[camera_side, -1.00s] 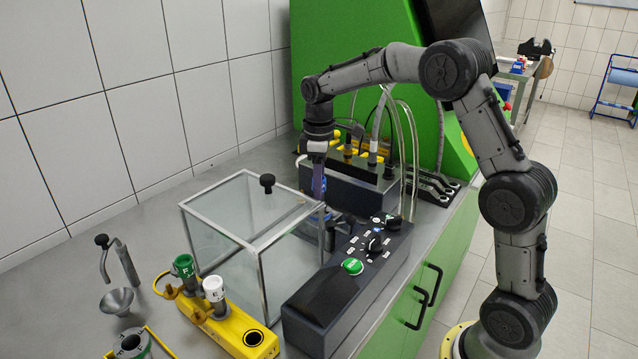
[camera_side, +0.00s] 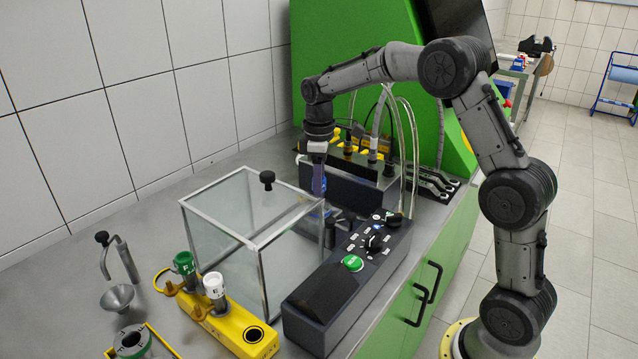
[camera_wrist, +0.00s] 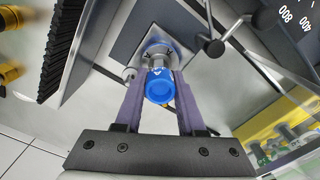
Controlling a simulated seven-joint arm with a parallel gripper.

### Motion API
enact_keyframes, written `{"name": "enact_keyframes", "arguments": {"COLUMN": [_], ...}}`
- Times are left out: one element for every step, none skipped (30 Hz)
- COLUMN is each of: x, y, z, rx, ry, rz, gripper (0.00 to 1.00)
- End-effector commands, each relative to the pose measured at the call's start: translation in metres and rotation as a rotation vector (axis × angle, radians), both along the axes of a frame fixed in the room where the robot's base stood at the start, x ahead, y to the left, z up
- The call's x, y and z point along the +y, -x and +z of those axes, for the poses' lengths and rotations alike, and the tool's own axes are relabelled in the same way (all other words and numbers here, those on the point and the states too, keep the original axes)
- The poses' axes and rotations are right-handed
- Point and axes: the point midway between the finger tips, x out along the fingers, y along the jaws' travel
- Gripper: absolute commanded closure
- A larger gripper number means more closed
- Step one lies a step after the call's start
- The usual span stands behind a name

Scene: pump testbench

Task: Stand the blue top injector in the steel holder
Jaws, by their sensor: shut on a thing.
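The injector's round blue top (camera_wrist: 160,87) is between the two purple fingers of my gripper (camera_wrist: 158,98) in the wrist view. My gripper is shut on it. Just beyond the blue top is the steel holder (camera_wrist: 152,50), a round metal fitting on a grey plate. The blue top lines up closely with the holder. The injector's lower body is hidden, so I cannot tell how deep it sits. In the side view my gripper (camera_side: 319,188) points down behind the glass box, and the fingertips and holder are largely hidden.
A glass box (camera_side: 225,225) with a black knob stands in front of my gripper. A black control box (camera_side: 335,300) with a green button is to its right. A yellow block (camera_side: 235,325) with green and white bottles stands in front. Hoses and a green machine are behind.

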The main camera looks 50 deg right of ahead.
Motion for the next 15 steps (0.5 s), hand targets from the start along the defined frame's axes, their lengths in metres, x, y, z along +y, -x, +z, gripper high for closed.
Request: {"name": "enact_keyframes", "arguments": {"x": [-0.0001, -0.0001, -0.0001, 0.0000, 0.0000, 0.0000, -0.0001, -0.0001, -0.0001, 0.0000, -0.0001, -0.0001, -0.0001, -0.0001, -0.0001], "y": [-0.0003, -0.0003, -0.0004, -0.0004, -0.0004, -0.0004, -0.0004, -0.0004, -0.0004, -0.0004, -0.0003, -0.0003, -0.0003, -0.0003, -0.0003], "z": [0.0001, 0.0000, 0.0001, 0.0001, 0.0001, 0.0001, 0.0002, 0.0002, 0.0002, 0.0001, 0.0001, 0.0000, -0.0001, -0.0001, -0.0002], "rx": [-0.001, -0.002, -0.003, -0.003, -0.002, -0.003, -0.003, -0.003, -0.003, -0.002, -0.001, -0.001, -0.001, -0.001, -0.001], "ry": [0.000, 0.000, 0.001, 0.001, 0.000, 0.001, 0.001, 0.001, 0.001, 0.000, 0.000, 0.000, 0.000, 0.000, 0.000], "rz": [0.000, 0.000, 0.000, 0.000, 0.000, 0.000, 0.000, 0.000, 0.000, 0.000, 0.000, 0.000, 0.000, 0.000, 0.000], "gripper": [1.00, 1.00, 1.00, 1.00, 1.00, 1.00, 1.00, 0.60, 0.53, 0.47, 0.42, 0.35, 0.29, 0.27, 0.27]}}
